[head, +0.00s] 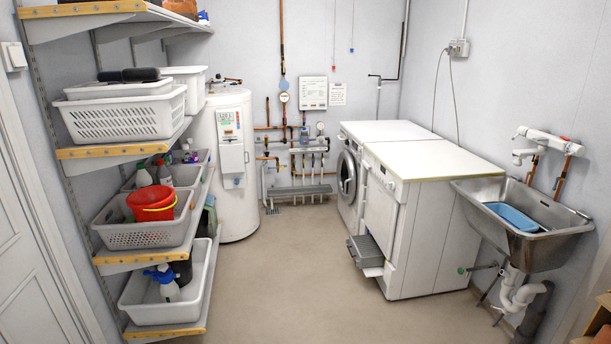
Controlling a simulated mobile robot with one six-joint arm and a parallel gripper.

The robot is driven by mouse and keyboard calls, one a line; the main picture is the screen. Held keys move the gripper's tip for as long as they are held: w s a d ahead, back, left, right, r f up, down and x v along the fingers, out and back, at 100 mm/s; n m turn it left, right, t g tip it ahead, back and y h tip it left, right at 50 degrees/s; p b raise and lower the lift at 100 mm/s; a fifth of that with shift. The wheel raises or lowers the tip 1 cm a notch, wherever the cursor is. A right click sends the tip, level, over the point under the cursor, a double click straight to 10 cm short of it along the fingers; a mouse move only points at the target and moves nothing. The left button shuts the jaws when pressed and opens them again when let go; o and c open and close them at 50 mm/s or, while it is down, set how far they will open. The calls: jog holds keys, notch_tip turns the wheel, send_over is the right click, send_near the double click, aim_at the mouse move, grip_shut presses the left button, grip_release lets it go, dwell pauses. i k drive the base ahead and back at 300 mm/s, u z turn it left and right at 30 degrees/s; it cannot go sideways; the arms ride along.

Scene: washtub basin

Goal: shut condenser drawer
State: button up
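The condenser drawer (366,250) is a grey box low on the front of the nearer white machine, a dryer (425,235). It sticks out to the left from the dryer's base, over the floor. A small pale flap or panel (378,271) shows beside its near end. The dryer's front is seen at a steep angle, so the drawer's slot is mostly hidden. My gripper is not in view.
A washing machine (349,180) stands behind the dryer. A steel sink (545,238) with a blue tub (511,215) is at right. Loaded shelves (188,252) line the left wall, near a white water heater (221,165). The middle floor (290,270) is clear.

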aim_at(367, 253)
jog(key=z, duration=0.2)
jog(key=i, duration=1.35)
jog(key=z, duration=1.2)
jog(key=i, duration=1.25)
